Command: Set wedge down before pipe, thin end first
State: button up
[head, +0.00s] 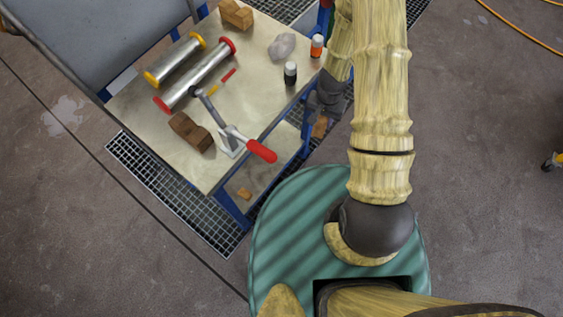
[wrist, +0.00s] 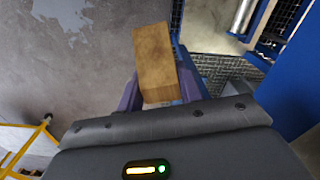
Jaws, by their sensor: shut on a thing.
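My gripper (wrist: 160,82) is shut on a tan wooden wedge (wrist: 154,55), which sticks out past the fingers in the wrist view. Which end is thin I cannot tell. In the head view the wedge (head: 320,127) shows small below my dark wrist, off the table's right edge. Two metal pipes lie side by side on the table: one with yellow flanges (head: 174,61), one with red flanges (head: 197,76). A dark brown wooden block (head: 191,133) lies near the front edge, and a lighter wooden block (head: 236,14) lies at the back.
A toggle clamp with a red handle (head: 261,151) stands at the front of the metal table (head: 168,159). A dark bottle (head: 290,73), an orange bottle (head: 316,46) and a clear crumpled bag (head: 282,46) stand at right. The table's middle right is clear.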

notch_tip(320, 180, down, 23)
jog(key=s+a+m+b, duration=0.25)
jog(key=m+b, duration=0.45)
jog(key=b, duration=1.4)
jog(key=w+a+f+m+b, duration=0.6)
jog(key=a+f+m+b, duration=0.3)
jog(key=f+m+b, duration=0.3)
jog(key=m+b, duration=0.2)
jog(key=b, duration=0.2)
jog(key=shift+w+f, duration=0.15)
notch_tip(320, 180, down, 6)
jog(key=b, duration=0.4)
jog(key=shift+f, duration=0.15)
jog(key=shift+f+b, duration=1.45)
jog(key=shift+f, duration=0.45)
